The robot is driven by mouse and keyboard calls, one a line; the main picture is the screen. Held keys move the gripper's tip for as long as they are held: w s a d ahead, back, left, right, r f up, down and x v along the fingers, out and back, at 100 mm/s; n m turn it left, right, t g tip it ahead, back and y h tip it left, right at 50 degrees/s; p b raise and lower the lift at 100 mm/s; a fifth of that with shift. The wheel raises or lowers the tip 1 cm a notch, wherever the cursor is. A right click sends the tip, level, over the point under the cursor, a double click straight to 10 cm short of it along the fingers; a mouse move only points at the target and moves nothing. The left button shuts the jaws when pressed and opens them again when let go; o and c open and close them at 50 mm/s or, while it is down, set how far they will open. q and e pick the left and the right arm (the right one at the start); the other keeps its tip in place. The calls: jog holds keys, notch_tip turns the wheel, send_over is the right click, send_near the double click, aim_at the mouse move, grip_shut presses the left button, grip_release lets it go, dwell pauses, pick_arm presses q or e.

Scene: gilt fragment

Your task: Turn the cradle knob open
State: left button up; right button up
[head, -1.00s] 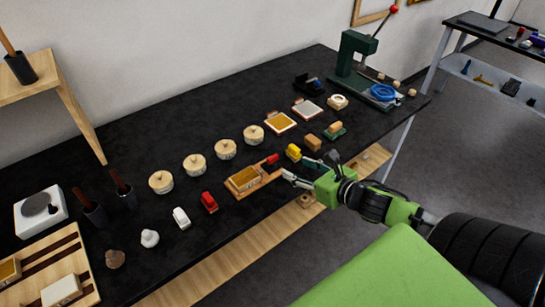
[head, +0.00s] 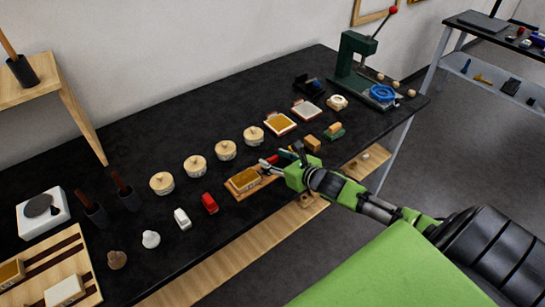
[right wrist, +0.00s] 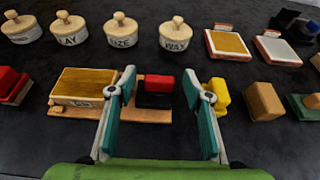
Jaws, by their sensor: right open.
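The cradle (head: 264,186) is a flat wooden base on the black table, holding a gold-topped wooden block (head: 244,179). In the right wrist view the block (right wrist: 88,84) sits left of my fingers. A red-topped black piece, which I take for the cradle knob (right wrist: 158,84), stands at the base's right end; the knob (head: 272,159) is partly hidden in the head view. My right gripper (head: 282,156) is open and empty at the cradle's right end. In the right wrist view its teal fingers (right wrist: 160,80) are on either side of the knob; contact is not visible.
A yellow piece (right wrist: 219,92) is close beside the right-hand finger, with a wooden block (right wrist: 264,101) beyond. Several lidded pots (head: 195,166) stand behind the cradle. A red toy-like piece (head: 209,203) is to its left. A green press (head: 352,65) stands at the back right.

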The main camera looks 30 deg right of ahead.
jog(key=shift+x, duration=0.8)
jog(key=c, duration=1.1)
